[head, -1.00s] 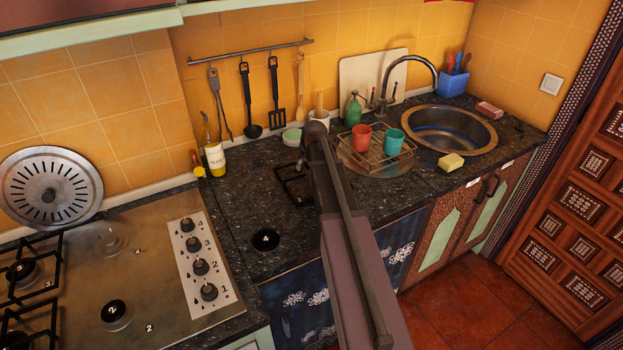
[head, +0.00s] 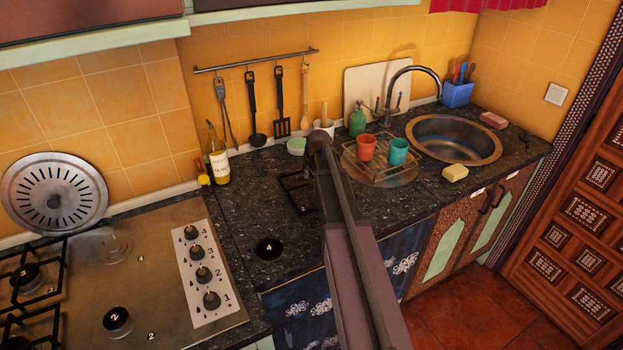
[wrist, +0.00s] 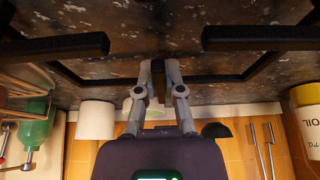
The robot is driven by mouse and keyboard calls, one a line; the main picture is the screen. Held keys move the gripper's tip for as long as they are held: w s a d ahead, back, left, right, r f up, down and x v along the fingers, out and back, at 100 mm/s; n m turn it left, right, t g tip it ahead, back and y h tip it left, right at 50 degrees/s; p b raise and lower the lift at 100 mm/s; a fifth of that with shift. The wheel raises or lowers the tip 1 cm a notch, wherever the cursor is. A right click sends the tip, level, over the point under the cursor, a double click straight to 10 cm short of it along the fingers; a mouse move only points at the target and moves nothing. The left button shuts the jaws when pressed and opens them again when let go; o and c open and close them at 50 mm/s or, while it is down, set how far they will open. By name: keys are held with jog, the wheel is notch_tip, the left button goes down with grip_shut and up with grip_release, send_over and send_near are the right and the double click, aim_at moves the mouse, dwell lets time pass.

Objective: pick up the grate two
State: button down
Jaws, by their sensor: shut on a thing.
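A black metal grate (head: 297,188) shows over the dark speckled counter in the head view, left of my arm and partly hidden behind it. Whether it touches the counter is hard to tell. In the wrist view the grate (wrist: 75,46) appears as a dark frame with two thick bars pointing inward. My gripper (wrist: 158,70) is shut on the middle of its near side bar. In the head view my arm hides the gripper. No number is visible on this grate.
A black burner cap marked 4 (head: 269,249) lies on the counter. The cooktop (head: 155,290), with knobs and other grates, is at left.

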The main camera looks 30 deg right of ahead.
jog(key=shift+r, duration=0.1)
notch_tip(320, 180, up, 3)
jog(key=p, duration=0.3)
jog(key=shift+r, duration=0.15)
jog(key=shift+s+a+r+p, duration=0.1)
jog(key=shift+s+r+p, duration=0.1)
jog(key=shift+s+p, duration=0.15)
jog(key=s+a, duration=0.1)
jog(key=s, duration=0.3)
jog(key=s+a, duration=0.2)
jog(key=s, duration=0.3)
jog(key=s+a+r+p, duration=0.1)
jog(key=s+a, duration=0.1)
jog(key=s, duration=0.3)
jog(key=shift+s+a, duration=0.15)
jog(key=shift+a, duration=0.1)
jog(key=shift+d, duration=0.1)
